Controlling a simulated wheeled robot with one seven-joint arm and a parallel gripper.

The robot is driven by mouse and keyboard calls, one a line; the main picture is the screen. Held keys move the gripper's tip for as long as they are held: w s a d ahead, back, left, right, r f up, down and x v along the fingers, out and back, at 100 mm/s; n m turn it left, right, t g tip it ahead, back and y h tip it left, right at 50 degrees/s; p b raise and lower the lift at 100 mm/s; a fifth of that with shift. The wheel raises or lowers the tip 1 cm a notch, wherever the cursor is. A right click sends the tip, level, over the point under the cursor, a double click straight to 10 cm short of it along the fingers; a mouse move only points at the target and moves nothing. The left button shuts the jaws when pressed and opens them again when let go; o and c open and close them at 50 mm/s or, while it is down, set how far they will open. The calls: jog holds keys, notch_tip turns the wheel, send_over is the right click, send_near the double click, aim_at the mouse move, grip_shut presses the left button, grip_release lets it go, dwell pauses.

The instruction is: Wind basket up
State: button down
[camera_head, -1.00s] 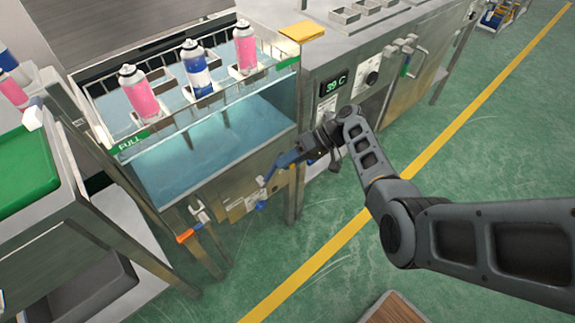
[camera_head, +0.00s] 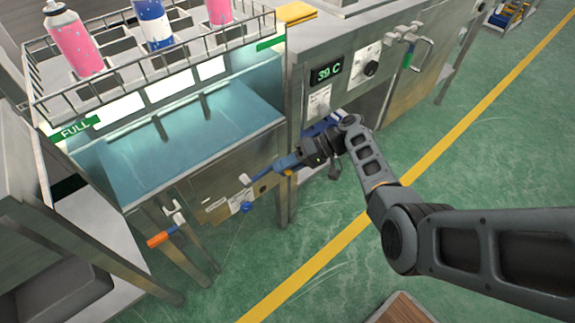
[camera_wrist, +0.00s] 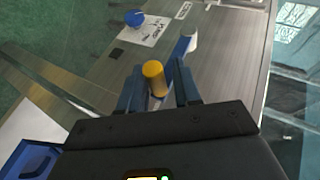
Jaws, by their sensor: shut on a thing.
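The wire basket (camera_head: 160,72) stands over the water tank (camera_head: 190,145), with pink and blue aerosol cans upright in it; the pink can (camera_head: 75,38) shows nearly whole, while the others are cut off at the top edge. A blue crank arm (camera_head: 260,173) with a whitish end sticks out at the tank's front right. My gripper (camera_head: 284,165) is at the crank. In the wrist view, my gripper (camera_wrist: 155,90) is shut on the crank's yellow handle (camera_wrist: 153,76), between its two dark blue fingers. The blue crank arm (camera_wrist: 184,48) shows behind it.
A green FULL label (camera_head: 76,130) marks the tank's rim. An orange-handled valve (camera_head: 162,238) juts out below the tank. The control unit (camera_head: 326,72) reading 39 C stands to the right. A steel table is at the left.

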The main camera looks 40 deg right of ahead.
jog(key=shift+s+a+f+b, duration=0.15)
jog(key=shift+f, duration=0.3)
jog(key=shift+s+a+f+b, duration=0.1)
jog(key=shift+a+f+b, duration=0.05)
jog(key=shift+f, duration=0.35)
jog(key=c, duration=1.3)
grip_release()
jog(key=shift+a, duration=0.1)
jog(key=shift+c, duration=0.2)
jog(key=o, duration=0.3)
jog(key=shift+w, duration=0.1)
jog(key=shift+r, duration=0.2)
jog(key=shift+d, duration=0.25)
jog(key=shift+d+r, duration=0.2)
jog(key=shift+d, duration=0.05)
jog(key=v, duration=0.7)
jog(key=shift+p, duration=0.35)
